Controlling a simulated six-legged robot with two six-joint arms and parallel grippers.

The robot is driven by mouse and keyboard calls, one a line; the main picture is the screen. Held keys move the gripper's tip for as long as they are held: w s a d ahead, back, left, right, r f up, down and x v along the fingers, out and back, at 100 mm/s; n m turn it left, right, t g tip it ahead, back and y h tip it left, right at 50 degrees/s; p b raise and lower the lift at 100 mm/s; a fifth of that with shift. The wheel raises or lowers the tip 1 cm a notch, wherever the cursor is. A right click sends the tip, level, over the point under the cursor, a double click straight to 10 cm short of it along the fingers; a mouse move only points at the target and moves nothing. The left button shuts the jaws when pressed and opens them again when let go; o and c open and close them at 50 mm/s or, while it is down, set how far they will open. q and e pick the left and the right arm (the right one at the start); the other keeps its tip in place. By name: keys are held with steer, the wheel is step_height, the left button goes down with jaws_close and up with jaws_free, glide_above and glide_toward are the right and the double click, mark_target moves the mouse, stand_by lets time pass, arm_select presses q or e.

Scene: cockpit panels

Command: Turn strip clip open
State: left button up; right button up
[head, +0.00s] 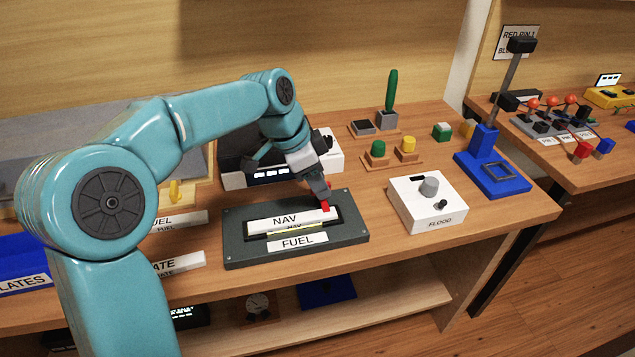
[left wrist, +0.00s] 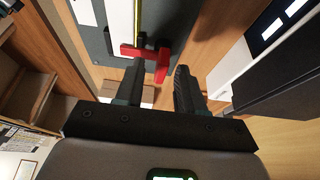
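The strip clip is a small red piece (head: 326,207) at the right end of the white NAV strip (head: 272,222), on a dark grey panel (head: 357,233). In the left wrist view the red clip (left wrist: 147,51) looks like a crossed bar, with one arm reaching between the fingertips. My left gripper (head: 323,194) points down at the clip from above. In the left wrist view its two dark fingers (left wrist: 159,72) stand apart, open around part of the clip; I cannot tell whether they touch it. My right gripper is not in view.
A white FLOOD box (head: 414,215) with a grey knob stands right of the panel. A dark box with a lit display (head: 268,177) stands behind it. A blue lever base (head: 493,176) is farther right. Bare wood lies between panel and FLOOD box.

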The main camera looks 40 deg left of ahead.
arm_select(q)
steer(key=shift+f, duration=0.15)
jaws_close()
steer(key=shift+n, duration=0.3)
steer(key=n+y, duration=0.1)
steer(key=n, duration=0.1)
steer(key=n+t, duration=0.1)
steer(key=n, duration=0.1)
steer(key=shift+d+y, duration=0.2)
steer(key=shift+y, duration=0.2)
steer(key=n+y, duration=0.1)
steer(key=n, duration=0.3)
steer(key=shift+d, duration=0.1)
steer(key=n+y, duration=0.2)
steer(key=n, duration=0.2)
steer(key=shift+w+d+n+b, duration=0.1)
steer(key=shift+n+b, duration=0.2)
steer(key=n, duration=0.2)
steer(key=n+g+y, duration=0.1)
steer(key=n, duration=0.1)
steer(key=shift+n+y, duration=0.3)
steer(key=shift+n, duration=0.1)
steer(key=shift+g+b, duration=0.3)
